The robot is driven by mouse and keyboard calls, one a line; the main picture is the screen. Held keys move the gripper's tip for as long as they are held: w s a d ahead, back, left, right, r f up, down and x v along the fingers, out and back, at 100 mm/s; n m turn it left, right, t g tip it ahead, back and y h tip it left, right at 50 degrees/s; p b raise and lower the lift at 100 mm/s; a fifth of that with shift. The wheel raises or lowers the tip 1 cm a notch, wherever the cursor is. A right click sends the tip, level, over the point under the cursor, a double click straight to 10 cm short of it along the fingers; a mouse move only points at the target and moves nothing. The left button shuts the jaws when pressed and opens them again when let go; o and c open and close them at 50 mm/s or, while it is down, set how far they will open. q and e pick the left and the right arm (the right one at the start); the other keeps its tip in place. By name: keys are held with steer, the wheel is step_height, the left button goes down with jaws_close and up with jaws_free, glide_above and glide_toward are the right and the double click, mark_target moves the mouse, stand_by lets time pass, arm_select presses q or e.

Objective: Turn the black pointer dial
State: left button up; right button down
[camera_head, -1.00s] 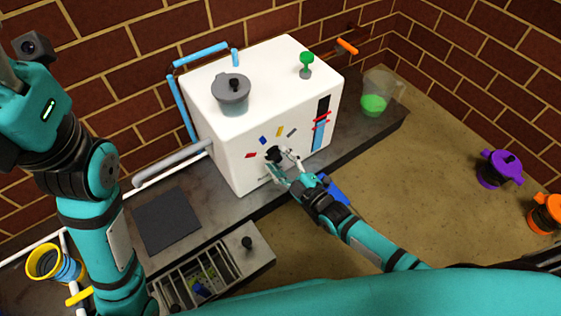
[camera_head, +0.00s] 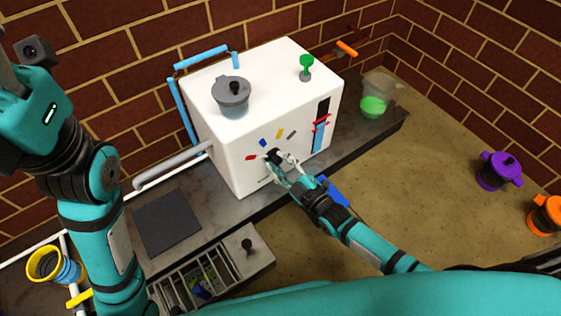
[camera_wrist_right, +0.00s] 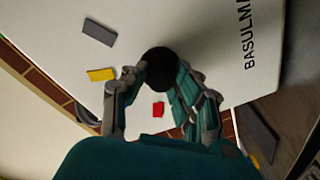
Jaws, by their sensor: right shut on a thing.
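The black pointer dial (camera_head: 273,157) is on the front face of the white box-shaped machine (camera_head: 225,160). Red, blue, yellow and grey marks sit in an arc around it. My right gripper (camera_head: 279,162) is at the dial and shut on it. In the right wrist view the dial (camera_wrist_right: 159,66) shows as a dark round shape between the fingertips of my right gripper (camera_wrist_right: 157,80). The fingers hide part of the dial, and I cannot tell which mark its pointer faces. My left arm is at the left, and its gripper's fingers are not in view.
A grey lidded pot (camera_head: 231,97) and a green knob (camera_head: 306,65) are on top of the machine. A clear jug (camera_head: 382,92) with green contents stands to its right. Purple (camera_head: 497,171) and orange (camera_head: 546,214) pots stand at the right.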

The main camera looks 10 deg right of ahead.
steer(key=m+p, duration=0.1)
steer(key=m, duration=0.7)
steer(key=shift+t+p, duration=0.3)
steer(key=m, duration=0.3)
steer(key=shift+a+f+m, duration=0.1)
steer(key=shift+m, duration=0.2)
steer(key=shift+m+t, duration=0.3)
steer(key=shift+m, duration=1.6)
steer(key=c, duration=1.1)
jaws_free()
steer(key=shift+o, duration=0.2)
steer(key=shift+s, duration=0.1)
steer(key=r+v, duration=0.1)
steer(key=v, duration=1.1)
steer(key=shift+f, duration=0.35)
